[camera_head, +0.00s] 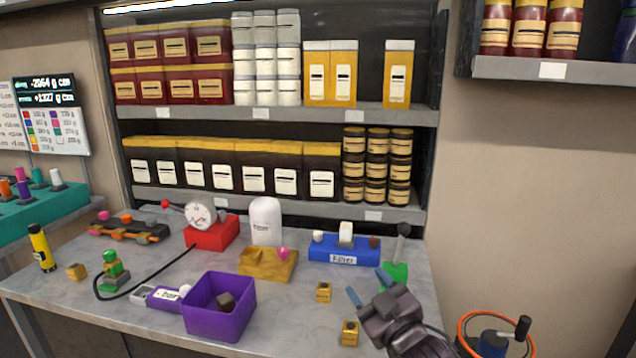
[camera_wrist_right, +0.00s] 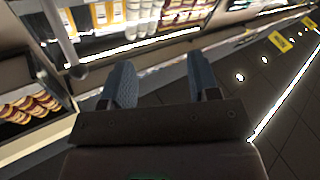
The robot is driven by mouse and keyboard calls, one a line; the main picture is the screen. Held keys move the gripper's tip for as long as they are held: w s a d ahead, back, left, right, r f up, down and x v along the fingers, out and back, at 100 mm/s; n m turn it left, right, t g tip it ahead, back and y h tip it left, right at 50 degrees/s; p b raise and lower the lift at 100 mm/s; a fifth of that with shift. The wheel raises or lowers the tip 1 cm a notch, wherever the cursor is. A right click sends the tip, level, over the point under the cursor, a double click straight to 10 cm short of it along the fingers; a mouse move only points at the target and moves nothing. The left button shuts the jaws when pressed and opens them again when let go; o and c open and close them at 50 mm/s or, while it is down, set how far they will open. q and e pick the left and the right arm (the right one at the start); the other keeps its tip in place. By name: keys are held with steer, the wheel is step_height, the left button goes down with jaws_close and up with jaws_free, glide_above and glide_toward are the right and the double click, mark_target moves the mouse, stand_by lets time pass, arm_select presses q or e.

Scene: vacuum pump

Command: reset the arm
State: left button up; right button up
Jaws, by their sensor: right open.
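My right gripper (camera_head: 369,286) is at the front right of the grey table (camera_head: 290,337), with its jaws pointing up and away. Its two blue-grey fingers are apart and nothing shows between them. In the right wrist view the open gripper (camera_wrist_right: 162,82) is also empty, with shelves and dark floor beyond it. My left gripper is in neither view.
A purple bin (camera_head: 219,308) holds a dark block. A blue tray (camera_head: 346,249) and a green-based item (camera_head: 394,275) stand near my right gripper. A red gauge unit (camera_head: 211,232) has a black hose.

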steer(key=s+d+f+m+g+h, duration=0.2)
steer(key=s+d+f, duration=0.4)
steer(key=s+f, duration=0.3)
steer(key=s+d+f+m+g+h+b, duration=0.1)
steer(key=s+d+f+m+g+h, duration=0.1)
steer(key=s+d+f, duration=0.4)
steer(key=s+d+f+m+g+h, duration=0.3)
steer(key=s+d+f, duration=0.3)
steer(key=s+f, duration=0.8)
step_height(320, 180, down, 2)
steer(key=shift+s+f+m+h, duration=0.25)
steer(key=shift+m+h, duration=0.25)
steer(key=shift+m, duration=0.2)
